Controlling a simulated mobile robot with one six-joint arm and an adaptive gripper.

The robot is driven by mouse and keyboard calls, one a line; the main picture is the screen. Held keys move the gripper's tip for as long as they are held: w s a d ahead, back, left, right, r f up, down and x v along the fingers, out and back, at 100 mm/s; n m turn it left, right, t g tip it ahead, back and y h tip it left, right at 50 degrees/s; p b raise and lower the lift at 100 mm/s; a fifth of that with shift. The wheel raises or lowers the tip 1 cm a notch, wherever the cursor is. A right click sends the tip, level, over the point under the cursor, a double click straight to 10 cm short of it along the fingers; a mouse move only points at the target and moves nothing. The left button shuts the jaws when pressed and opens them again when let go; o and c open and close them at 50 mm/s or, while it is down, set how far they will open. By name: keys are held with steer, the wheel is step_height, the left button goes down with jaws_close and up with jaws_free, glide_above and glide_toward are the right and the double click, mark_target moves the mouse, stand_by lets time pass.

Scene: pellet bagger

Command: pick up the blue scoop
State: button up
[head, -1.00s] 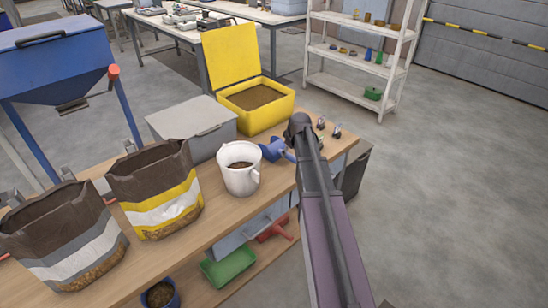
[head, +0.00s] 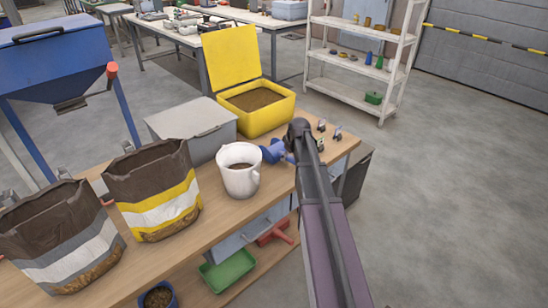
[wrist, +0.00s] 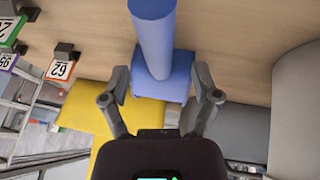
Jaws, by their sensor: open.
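The blue scoop (head: 272,151) lies on the wooden bench, just right of the white bucket, in the head view. My arm's end covers part of it there. In the wrist view the scoop's round handle (wrist: 153,38) comes down from the top edge to its wider blue body (wrist: 165,86). My gripper (wrist: 161,92) is open, with one finger on each side of the scoop and gaps between. I cannot tell how far the fingers are above the scoop. In the head view my fingertips are mostly hidden.
The white bucket (head: 239,179) holds brown pellets. A yellow bin (head: 278,123) with its lid up and a grey box (head: 190,132) stand behind. Two open bags (head: 160,208) stand at the left. Small numbered tags (wrist: 62,68) stand near the bench's right end.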

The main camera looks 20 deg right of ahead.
mark_target(288, 156)
steer(key=shift+b+x, duration=1.4)
steer(key=shift+x, duration=0.45)
jaws_close()
